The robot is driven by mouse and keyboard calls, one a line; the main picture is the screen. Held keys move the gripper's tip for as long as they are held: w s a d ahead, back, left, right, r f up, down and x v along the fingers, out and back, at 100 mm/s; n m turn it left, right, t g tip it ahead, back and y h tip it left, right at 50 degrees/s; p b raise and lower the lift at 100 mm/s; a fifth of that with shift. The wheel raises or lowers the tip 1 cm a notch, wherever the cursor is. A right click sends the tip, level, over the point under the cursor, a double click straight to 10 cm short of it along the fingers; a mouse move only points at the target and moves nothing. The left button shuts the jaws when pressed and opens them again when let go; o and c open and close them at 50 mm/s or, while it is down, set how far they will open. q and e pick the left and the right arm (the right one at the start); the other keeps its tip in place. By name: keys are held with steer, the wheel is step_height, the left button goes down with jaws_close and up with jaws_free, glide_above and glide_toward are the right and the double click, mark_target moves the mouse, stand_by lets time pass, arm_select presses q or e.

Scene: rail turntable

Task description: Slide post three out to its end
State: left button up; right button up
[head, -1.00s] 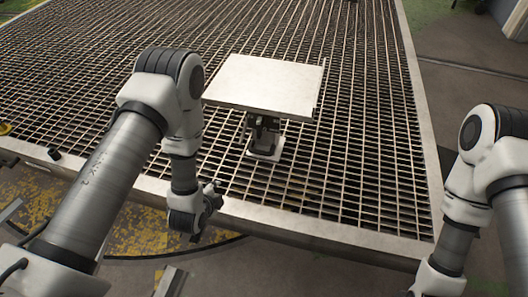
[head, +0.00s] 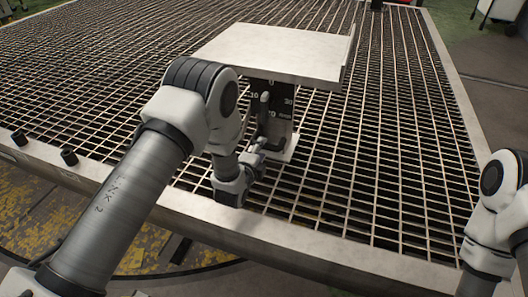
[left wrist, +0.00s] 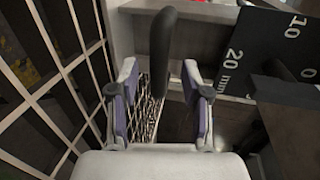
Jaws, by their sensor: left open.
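A stand with a pale square plate (head: 272,50) on top rises from the grating. Its dark scale face (head: 281,104) carries white numbers; in the left wrist view the scale (left wrist: 262,55) reads 10 and 20 mm. A dark upright handle (head: 263,112) stands at the front left of the scale. My left gripper (head: 257,157) is beside the stand's foot, just below the handle. In the left wrist view the handle (left wrist: 162,45) rises between the open fingers (left wrist: 160,85), with a gap on both sides. Which post is number three cannot be told. My right gripper is out of view.
The metal grating (head: 400,150) spreads around the stand, edged by a pale frame (head: 330,248). The grating right of the stand is clear.

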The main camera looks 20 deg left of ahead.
arm_select(q)
steer(key=b+x, duration=0.1)
steer(key=x, duration=0.2)
steer(key=shift+f, duration=0.2)
steer(key=shift+w, duration=0.25)
steer(key=shift+r, duration=0.1)
jaws_close()
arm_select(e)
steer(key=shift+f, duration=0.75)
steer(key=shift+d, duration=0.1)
